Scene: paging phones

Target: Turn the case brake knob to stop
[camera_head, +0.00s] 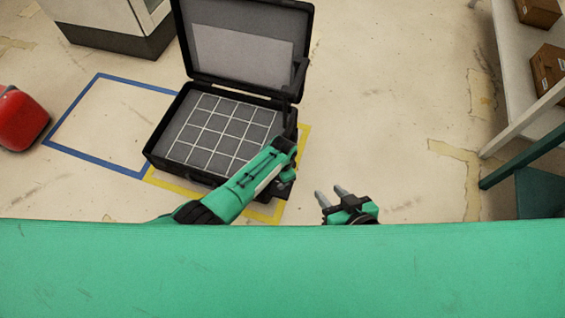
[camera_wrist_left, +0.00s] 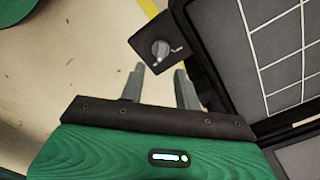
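The black case (camera_head: 160,163) stands open on the floor, with a grid of square compartments inside. In the left wrist view, the grey round brake knob (camera_wrist_left: 160,50) sits on a small black plate (camera_wrist_left: 148,35) beside the case's edge. Small white marks lie around the knob, too small to read. My left gripper (camera_wrist_left: 159,71) is open, its two fingers apart and empty, with the knob just beyond the fingertips. In the head view my left forearm crosses the case's near right corner and hides the knob area. My right gripper (camera_head: 331,194) is open and empty, right of the case.
A yellow floor outline (camera_head: 262,216) surrounds the case, and an empty blue outline (camera_head: 97,158) lies to its left. A red object (camera_head: 20,118) is at the far left. A shelf with brown boxes (camera_head: 549,70) stands at right. The floor right of the case is clear.

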